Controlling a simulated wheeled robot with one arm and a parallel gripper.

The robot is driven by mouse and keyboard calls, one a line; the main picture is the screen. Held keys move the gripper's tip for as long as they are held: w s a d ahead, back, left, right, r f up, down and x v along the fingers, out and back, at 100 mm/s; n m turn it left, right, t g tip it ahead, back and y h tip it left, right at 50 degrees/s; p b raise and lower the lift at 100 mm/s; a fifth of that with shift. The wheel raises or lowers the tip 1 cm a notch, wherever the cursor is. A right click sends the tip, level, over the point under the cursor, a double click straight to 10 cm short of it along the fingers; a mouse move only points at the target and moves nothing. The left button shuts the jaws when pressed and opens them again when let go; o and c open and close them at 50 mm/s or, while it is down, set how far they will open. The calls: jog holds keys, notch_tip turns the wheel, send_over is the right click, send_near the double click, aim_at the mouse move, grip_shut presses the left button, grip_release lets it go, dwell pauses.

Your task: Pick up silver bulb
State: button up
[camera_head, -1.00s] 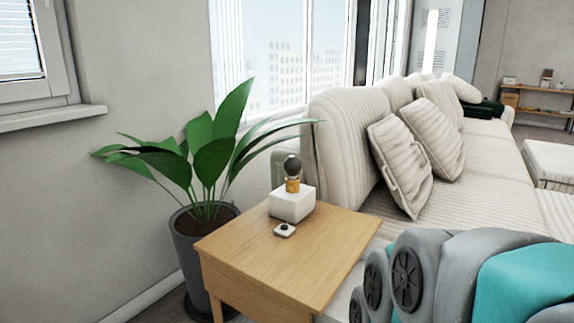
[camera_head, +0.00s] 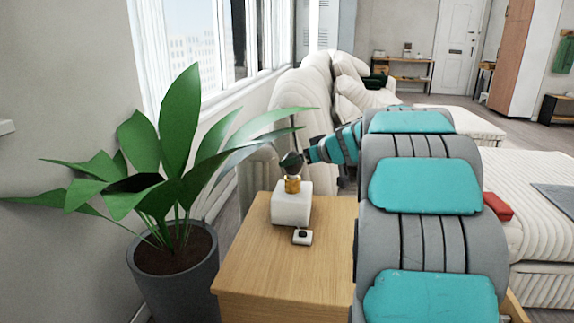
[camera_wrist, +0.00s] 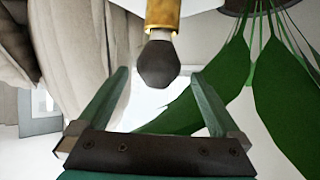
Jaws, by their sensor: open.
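The silver bulb (camera_head: 290,161) looks dark grey and sits upright in a gold socket (camera_head: 292,185) on a white cube base (camera_head: 292,205). The base stands on the wooden side table (camera_head: 250,255). My gripper (camera_head: 302,154) reaches in from the right at the bulb's height. In the wrist view my open gripper (camera_wrist: 160,76) has one finger on each side of the bulb (camera_wrist: 157,66), with gaps showing. That view appears upside down, with the gold socket (camera_wrist: 162,14) at the top. I cannot tell whether the fingers are level with the bulb in depth.
A striped sofa (camera_head: 300,90) is behind. A red item (camera_head: 498,206) lies on the seat at right.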

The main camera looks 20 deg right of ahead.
jog(key=p+x, duration=0.1)
jog(key=x, duration=0.6)
jog(key=shift+w+d+f, duration=0.1)
jog(key=shift+f, duration=0.05)
jog(key=c, duration=1.3)
